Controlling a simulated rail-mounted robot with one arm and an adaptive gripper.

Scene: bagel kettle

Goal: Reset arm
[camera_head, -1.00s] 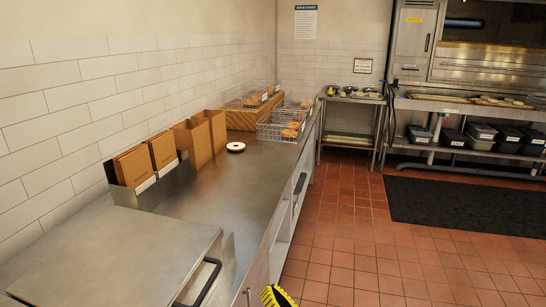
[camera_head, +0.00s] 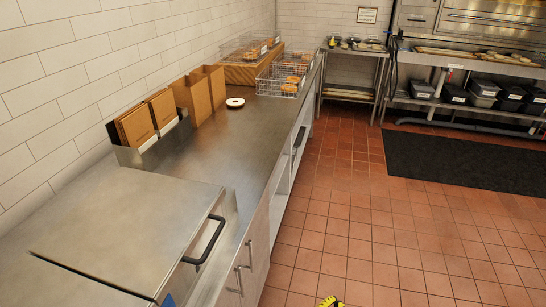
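My gripper and arm cannot be made out in the head view. A small yellow and black piece (camera_head: 330,302) shows at the bottom edge, cut off by the frame; I cannot tell what it belongs to. A long steel counter (camera_head: 225,150) runs along the tiled wall on the left. A steel lid (camera_head: 130,235) with a black handle (camera_head: 205,240) lies shut at its near end.
Brown paper bags (camera_head: 148,118) stand at the wall, with a white and dark ring-shaped item (camera_head: 235,103) near them. Wire baskets with bagels (camera_head: 285,80) stand farther back. The red tile floor (camera_head: 340,220) is open; a black mat (camera_head: 465,162) lies right.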

